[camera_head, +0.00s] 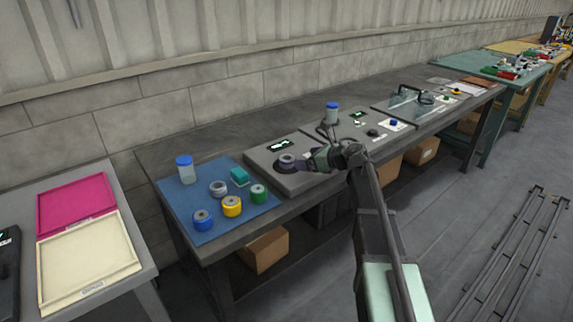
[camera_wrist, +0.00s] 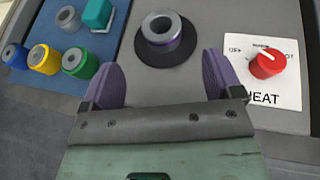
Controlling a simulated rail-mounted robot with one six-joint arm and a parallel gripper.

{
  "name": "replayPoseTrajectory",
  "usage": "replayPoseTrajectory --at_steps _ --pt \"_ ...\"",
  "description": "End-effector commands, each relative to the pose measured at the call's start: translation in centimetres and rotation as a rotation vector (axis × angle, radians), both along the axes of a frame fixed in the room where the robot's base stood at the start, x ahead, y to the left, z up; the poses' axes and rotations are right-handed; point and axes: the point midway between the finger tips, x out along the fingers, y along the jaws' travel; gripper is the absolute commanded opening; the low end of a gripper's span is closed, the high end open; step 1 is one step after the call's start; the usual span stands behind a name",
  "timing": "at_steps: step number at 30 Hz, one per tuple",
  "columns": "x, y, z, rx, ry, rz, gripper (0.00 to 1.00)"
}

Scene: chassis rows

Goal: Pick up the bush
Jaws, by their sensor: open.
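A grey metal bush (camera_wrist: 162,30) with a purple band stands upright on a round black pad on the heater unit. It also shows in the head view (camera_head: 287,159). My gripper (camera_wrist: 161,66) has two purple fingers spread wide apart with nothing between them. The bush is just ahead of the fingertips, roughly centred between them and apart from both. In the head view my gripper (camera_head: 307,162) is low over the heater, just right of the bush. More bushes stand on the blue mat: grey (camera_head: 218,188), blue (camera_head: 203,220), yellow (camera_head: 232,206) and green (camera_head: 259,194).
A red HEAT knob (camera_wrist: 266,63) is close to the right finger. The blue mat (camera_head: 190,203) also holds a teal block (camera_head: 239,177) and a blue-capped jar (camera_head: 187,171). Another blue-capped jar (camera_head: 332,114) stands on the unit to the right.

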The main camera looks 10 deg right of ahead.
Motion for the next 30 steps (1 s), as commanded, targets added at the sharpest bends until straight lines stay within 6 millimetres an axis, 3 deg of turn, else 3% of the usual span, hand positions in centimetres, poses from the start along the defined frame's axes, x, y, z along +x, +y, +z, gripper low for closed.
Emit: replayPoseTrajectory --at_steps 3,11,18,24,25,30 --pt "1.8 1.5 -1.4 -0.001 0.001 0.002 0.85" --pt "2.9 2.6 -1.9 -0.002 0.001 0.003 0.85" --pt "5.8 5.1 -3.6 -0.002 0.001 0.003 0.85" --pt "5.9 5.2 -3.4 -0.002 0.0 0.002 0.85" --pt "5.9 5.3 -3.4 -0.002 0.0 0.002 0.84" --pt "5.9 5.2 -3.4 -0.002 0.0 0.002 0.58"
